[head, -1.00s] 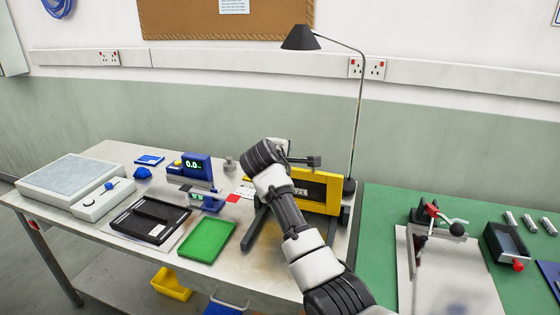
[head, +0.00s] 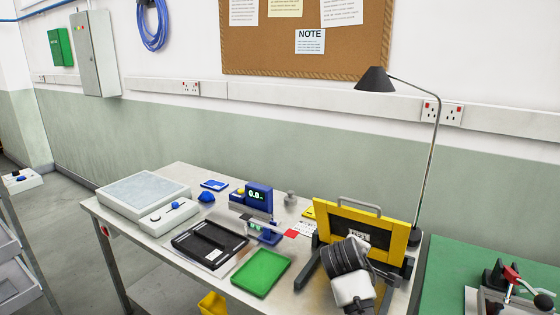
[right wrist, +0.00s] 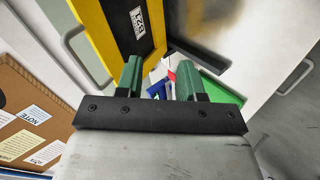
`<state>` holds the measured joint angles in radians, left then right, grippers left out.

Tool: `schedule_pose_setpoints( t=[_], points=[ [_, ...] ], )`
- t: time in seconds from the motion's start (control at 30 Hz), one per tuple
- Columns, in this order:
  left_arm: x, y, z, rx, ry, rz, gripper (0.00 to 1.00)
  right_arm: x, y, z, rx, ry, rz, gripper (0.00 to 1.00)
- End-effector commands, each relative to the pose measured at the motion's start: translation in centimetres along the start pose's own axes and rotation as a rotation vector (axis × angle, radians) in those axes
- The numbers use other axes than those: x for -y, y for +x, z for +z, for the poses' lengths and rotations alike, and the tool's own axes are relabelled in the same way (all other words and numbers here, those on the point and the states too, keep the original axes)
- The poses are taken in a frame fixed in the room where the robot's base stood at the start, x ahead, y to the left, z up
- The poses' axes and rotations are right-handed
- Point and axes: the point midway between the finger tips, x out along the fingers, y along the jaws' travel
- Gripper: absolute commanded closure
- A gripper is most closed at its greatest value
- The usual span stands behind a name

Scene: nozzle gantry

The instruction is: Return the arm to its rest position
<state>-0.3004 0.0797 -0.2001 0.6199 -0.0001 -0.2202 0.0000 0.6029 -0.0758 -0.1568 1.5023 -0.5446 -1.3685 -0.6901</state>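My right arm shows in the head view at the lower right, as a dark wrist joint and a white link in front of the yellow-framed panel (head: 405,234). Its gripper cannot be made out there. In the right wrist view my right gripper (right wrist: 158,72) has its two green fingers apart with nothing between them. Beyond them are the yellow frame (right wrist: 96,38) and the green tray (right wrist: 222,91). My left gripper is not in view.
The bench holds a black tray (head: 190,240), a green tray (head: 262,272), a blue device with a display (head: 258,197) and a white plate unit (head: 143,190). A tall lamp (head: 432,165) stands behind the yellow frame. A green mat (head: 450,265) lies at right.

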Motion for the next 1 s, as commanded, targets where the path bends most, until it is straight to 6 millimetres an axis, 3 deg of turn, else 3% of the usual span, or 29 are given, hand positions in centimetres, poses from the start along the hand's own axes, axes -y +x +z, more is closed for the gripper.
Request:
schedule_pose_setpoints(
  t=[0.03,0.17,0.3,0.43,0.6,1.0],
  points=[
    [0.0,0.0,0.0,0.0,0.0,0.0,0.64,2.9,0.3,2.4,0.007,0.046,-0.048,0.62],
    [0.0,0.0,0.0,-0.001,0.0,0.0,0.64,9.1,-0.5,7.7,0.021,0.173,-0.162,0.62],
    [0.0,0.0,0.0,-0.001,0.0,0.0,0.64,14.9,-2.8,13.2,0.049,0.302,-0.281,0.62],
    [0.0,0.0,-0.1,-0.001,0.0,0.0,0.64,19.4,-6.1,18.0,0.085,0.411,-0.387,0.62],
    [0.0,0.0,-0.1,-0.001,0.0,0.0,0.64,22.8,-10.4,22.2,0.127,0.512,-0.491,0.62],
    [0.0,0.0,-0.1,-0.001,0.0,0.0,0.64,26.1,-17.7,27.2,0.204,0.636,-0.638,0.62]
  ],
)
